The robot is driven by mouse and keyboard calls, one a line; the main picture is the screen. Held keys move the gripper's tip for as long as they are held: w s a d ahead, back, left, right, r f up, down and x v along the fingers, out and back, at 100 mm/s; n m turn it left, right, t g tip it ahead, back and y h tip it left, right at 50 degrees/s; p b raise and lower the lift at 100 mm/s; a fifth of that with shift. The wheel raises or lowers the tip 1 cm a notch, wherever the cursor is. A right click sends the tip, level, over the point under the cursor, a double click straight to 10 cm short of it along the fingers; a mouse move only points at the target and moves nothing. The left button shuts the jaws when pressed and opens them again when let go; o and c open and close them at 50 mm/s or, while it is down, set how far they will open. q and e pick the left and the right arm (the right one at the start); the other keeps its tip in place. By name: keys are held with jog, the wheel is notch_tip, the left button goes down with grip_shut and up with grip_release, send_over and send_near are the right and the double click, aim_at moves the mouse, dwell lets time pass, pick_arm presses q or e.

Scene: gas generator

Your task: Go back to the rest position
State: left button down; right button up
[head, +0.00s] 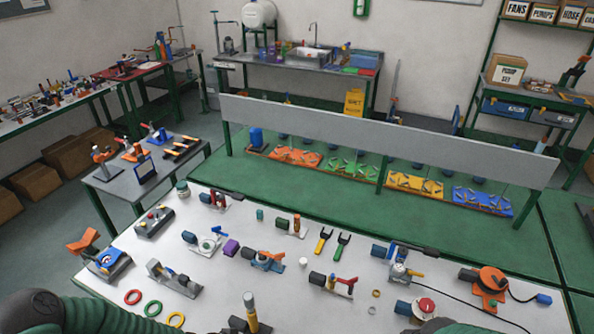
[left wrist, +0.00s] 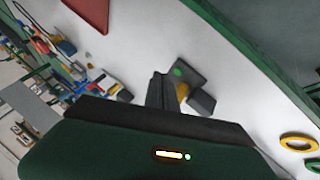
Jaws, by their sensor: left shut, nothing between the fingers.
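My left gripper (left wrist: 158,92) shows in the left wrist view with its dark fingers together and nothing held. It is near a dark block with a yellow handle and a green dot (left wrist: 187,90); I cannot tell whether they touch. In the head view my dark green left arm crosses the bottom left corner, and its gripper is not visible there. A green rounded part at the bottom right edge may be my right arm. My right gripper is in neither view.
A white workbench (head: 330,240) carries several tools and valves. Red, green and yellow rings (head: 153,307) lie near its front left. An orange device (head: 488,285) with a black cable lies at the right. A long grey panel (head: 390,140) stands behind the bench.

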pick_arm(q)
jog(key=s+a+r+g+y+b, duration=0.1)
jog(key=s+a+r+y+b, duration=0.1)
jog(key=s+r, duration=0.2)
jog(key=s+a+r+g+y+b, duration=0.1)
jog(key=s+a+r+y+b, duration=0.1)
jog(key=s+r, duration=0.3)
notch_tip(320, 180, up, 4)
jog(key=shift+s+a+f+y+b, duration=0.1)
jog(key=shift+s+a+y+b, duration=0.15)
jog(key=shift+y+b, duration=0.25)
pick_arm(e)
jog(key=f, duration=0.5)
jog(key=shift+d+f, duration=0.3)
